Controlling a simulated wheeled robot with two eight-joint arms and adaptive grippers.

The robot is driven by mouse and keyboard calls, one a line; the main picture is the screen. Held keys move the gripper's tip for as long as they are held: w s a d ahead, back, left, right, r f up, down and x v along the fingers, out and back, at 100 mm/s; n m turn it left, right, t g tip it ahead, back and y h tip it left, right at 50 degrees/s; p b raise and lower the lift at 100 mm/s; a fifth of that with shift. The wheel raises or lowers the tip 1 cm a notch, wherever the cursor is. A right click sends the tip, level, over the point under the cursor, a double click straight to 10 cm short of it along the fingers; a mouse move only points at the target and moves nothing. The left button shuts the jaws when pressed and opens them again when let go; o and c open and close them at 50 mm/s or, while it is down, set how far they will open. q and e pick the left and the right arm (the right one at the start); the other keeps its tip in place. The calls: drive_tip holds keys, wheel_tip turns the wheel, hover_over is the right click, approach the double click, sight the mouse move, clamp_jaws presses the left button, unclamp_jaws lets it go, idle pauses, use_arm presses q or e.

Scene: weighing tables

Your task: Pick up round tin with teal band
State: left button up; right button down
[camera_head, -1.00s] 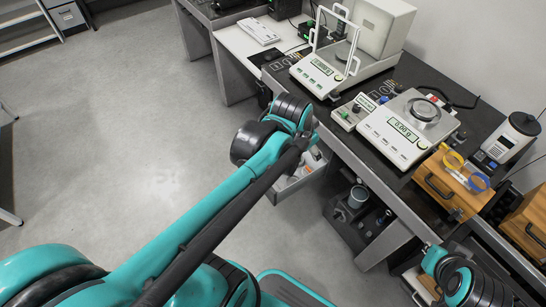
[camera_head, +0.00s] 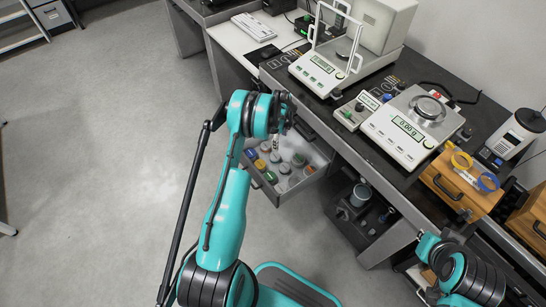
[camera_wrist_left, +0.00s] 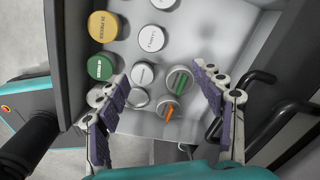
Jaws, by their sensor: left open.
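An open drawer (camera_head: 291,192) under the weighing table holds several round tins. In the left wrist view, two grey-topped tins lie between my fingers: one has a green-teal stripe (camera_wrist_left: 178,78) and one an orange stripe (camera_wrist_left: 168,107). The striped green-teal one may be the teal-band tin, but I cannot be certain, as mostly tops show. My left gripper (camera_head: 279,138) hangs above the drawer's back part. In the wrist view its jaws (camera_wrist_left: 160,80) are spread wide with nothing held, the tins below them. My right arm shows at lower right, its gripper out of view.
A yellow-lid tin (camera_wrist_left: 103,26), green-lid tin (camera_wrist_left: 99,67) and white-lid tin (camera_wrist_left: 152,38) stand close by. Drawer walls enclose them. The table edge overhangs behind, bearing a balance (camera_head: 408,128) and a shielded balance (camera_head: 322,72). The floor at left is clear.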

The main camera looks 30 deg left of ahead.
use_arm(q)
drive_tip(key=m+b, duration=0.1)
drive_tip(key=m, duration=0.1)
approach(275, 156)
drive_tip(key=shift+g, duration=0.3)
wheel_tip(275, 156, down, 5)
drive_tip(key=shift+w+f, duration=0.1)
drive_tip(key=shift+w, duration=0.05)
drive_tip(key=shift+n, duration=0.3)
drive_tip(key=f+b, duration=0.1)
drive_tip(key=f, duration=0.1)
drive_tip(key=f+b, duration=0.2)
drive_tip(key=f, duration=0.1)
drive_tip(key=shift+w+a, duration=0.1)
drive_tip(key=shift+a, duration=0.15)
drive_tip(key=shift+c, duration=0.9)
drive_tip(key=c, duration=1.1)
